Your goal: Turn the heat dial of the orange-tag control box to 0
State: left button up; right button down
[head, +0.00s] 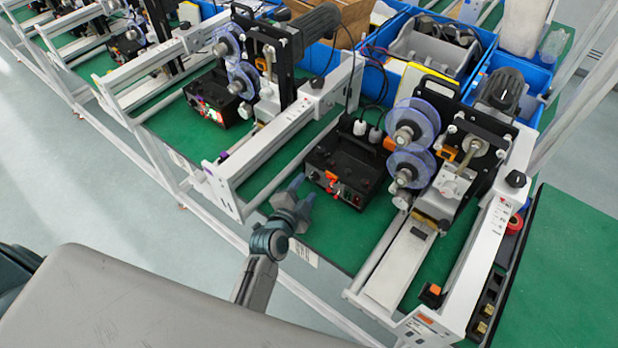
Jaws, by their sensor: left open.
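A black control box (345,172) with orange tags on its front stands on the green bench top, left of the near coder machine. Small knobs and lights show on its front panel (338,188), but they are too small to tell which is the heat dial or where it points. My left gripper (304,194) is open and empty, just in front of and to the left of the box's front panel, and looks apart from it. My right gripper is not in view.
The near coder machine (455,160), with clear blue reels, stands right of the box. A white rail (290,130) runs along the box's left. Blue bins (440,60) line the back. Black cables rise behind the box. The bench's front edge lies under my left gripper.

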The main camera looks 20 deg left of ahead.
aim_at(311, 180)
pick_arm(q)
jog(key=shift+p+x, duration=0.3)
jog(key=shift+x, duration=0.9)
jog(key=shift+w+d+f, duration=0.1)
jog(key=shift+w+f, duration=0.05)
jog(key=shift+w, duration=0.35)
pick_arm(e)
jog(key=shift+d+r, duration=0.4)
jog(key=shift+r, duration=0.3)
pick_arm(q)
jog(key=c, duration=1)
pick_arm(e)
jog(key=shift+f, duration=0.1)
